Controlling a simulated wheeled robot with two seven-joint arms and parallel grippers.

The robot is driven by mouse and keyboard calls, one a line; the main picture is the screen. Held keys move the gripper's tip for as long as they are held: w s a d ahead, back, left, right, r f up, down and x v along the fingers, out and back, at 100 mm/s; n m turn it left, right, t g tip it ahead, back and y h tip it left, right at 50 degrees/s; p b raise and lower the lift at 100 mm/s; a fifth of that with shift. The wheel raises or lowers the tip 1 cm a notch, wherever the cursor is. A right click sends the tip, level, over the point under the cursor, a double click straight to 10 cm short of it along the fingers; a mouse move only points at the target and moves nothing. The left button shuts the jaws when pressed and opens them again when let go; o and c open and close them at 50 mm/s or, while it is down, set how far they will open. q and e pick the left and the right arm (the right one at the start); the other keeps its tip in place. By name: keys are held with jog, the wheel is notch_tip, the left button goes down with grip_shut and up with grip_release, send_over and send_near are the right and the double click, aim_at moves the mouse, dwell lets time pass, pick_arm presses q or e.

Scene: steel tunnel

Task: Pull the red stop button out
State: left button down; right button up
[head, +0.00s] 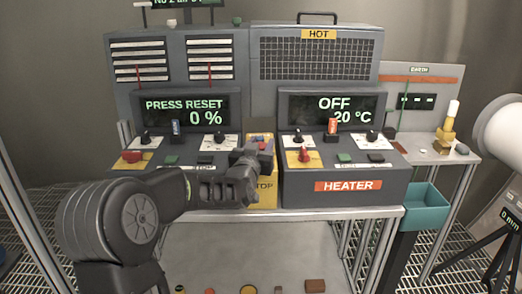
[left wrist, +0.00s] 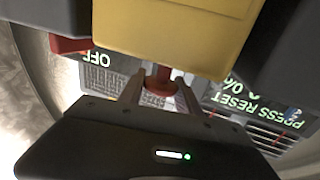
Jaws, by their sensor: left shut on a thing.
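The red stop button (left wrist: 160,82) projects from a yellow box (left wrist: 180,30) in the left wrist view. The same yellow box (head: 263,196), with part of the word STOP showing, stands between the two dark consoles in the head view. My left gripper (left wrist: 160,92) is shut on the red button, one finger on each side. In the head view my left gripper (head: 254,163) reaches in from the left and covers part of the box front. Whether the button is in or out cannot be told. My right gripper is not in view.
The left console (head: 150,187) reads PRESS RESET, 0 %. The heater console (head: 345,195) reads OFF, 20 °C and carries another red button (head: 304,154). Small switches crowd both console tops. A teal bin (head: 425,210) hangs at the bench's right.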

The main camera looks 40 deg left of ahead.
pick_arm(q)
jog(key=c, duration=1.3)
grip_release()
jog(key=shift+r, duration=0.35)
jog(key=o, duration=0.5)
jog(key=shift+f, duration=0.1)
jog(key=shift+c, duration=0.2)
jog(key=shift+s+d+f, duration=0.1)
jog(key=shift+s+d, duration=0.15)
jog(key=shift+s, duration=0.35)
jog(key=b+v, duration=0.2)
jog(key=v, duration=0.4)
jog(key=shift+s, duration=0.2)
jog(key=shift+d, duration=0.1)
